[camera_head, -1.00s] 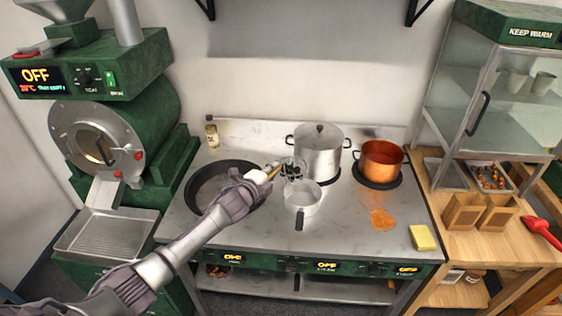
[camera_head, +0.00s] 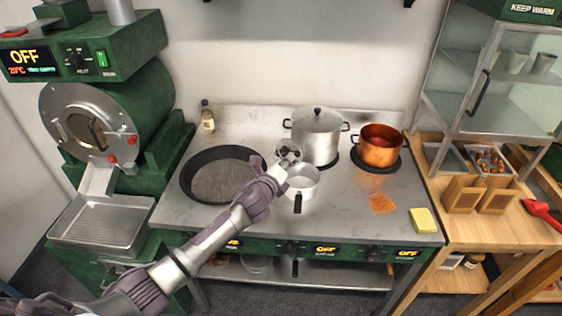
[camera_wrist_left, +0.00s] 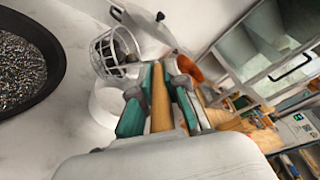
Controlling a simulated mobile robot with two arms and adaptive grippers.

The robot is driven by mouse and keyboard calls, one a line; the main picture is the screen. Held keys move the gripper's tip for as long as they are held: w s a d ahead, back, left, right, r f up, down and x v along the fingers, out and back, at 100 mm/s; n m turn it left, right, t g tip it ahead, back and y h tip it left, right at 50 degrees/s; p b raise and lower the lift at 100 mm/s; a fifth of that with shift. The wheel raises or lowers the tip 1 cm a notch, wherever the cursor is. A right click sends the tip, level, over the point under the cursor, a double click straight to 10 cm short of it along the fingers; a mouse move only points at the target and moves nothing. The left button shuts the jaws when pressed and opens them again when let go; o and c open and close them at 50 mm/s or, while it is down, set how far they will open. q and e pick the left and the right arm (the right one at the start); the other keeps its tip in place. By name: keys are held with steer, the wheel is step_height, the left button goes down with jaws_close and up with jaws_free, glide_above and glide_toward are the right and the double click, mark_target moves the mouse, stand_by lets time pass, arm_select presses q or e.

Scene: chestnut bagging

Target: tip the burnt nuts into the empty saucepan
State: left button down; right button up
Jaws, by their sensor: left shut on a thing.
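My left gripper (camera_head: 276,172) is shut on the wooden handle (camera_wrist_left: 160,100) of a wire basket skimmer. The wire basket (camera_head: 288,152) is over the back edge of the small pale saucepan (camera_head: 301,188). It looks tilted in the left wrist view (camera_wrist_left: 112,52), with dark nuts showing in its far part. The saucepan stands on the stove with its dark handle toward the front. Its visible inside looks pale, and part of it is hidden by the gripper and basket. My right gripper is not in view.
A wide black pan (camera_head: 188,186) with dark grains stands left of the saucepan. A lidded steel pot (camera_head: 316,138) is close behind the basket. A copper pot (camera_head: 379,150) stands to the right. A yellow sponge (camera_head: 423,220) lies at the stove's right front.

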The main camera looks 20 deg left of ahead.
arm_select(q)
steer(key=d+f+m+b, duration=0.3)
steer(key=f+m+b, duration=0.1)
steer(key=d+f+m+y+b, duration=0.1)
steer(key=d+m+b, duration=0.1)
steer(key=b, duration=0.1)
steer(key=shift+s+d+f+m+t, duration=0.3)
steer(key=shift+f, duration=0.1)
steer(key=d+f+m+t+b, duration=0.1)
steer(key=d+f+m+b, duration=0.2)
steer(key=f+m, duration=0.3)
steer(key=shift+s+d+f+m+y, duration=0.25)
steer(key=shift+d+m+y, duration=0.1)
steer(key=shift+m, duration=1.35)
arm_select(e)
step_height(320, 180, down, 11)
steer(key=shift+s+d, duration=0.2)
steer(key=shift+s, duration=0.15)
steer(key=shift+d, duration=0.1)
arm_select(q)
steer(key=shift+r, duration=0.1)
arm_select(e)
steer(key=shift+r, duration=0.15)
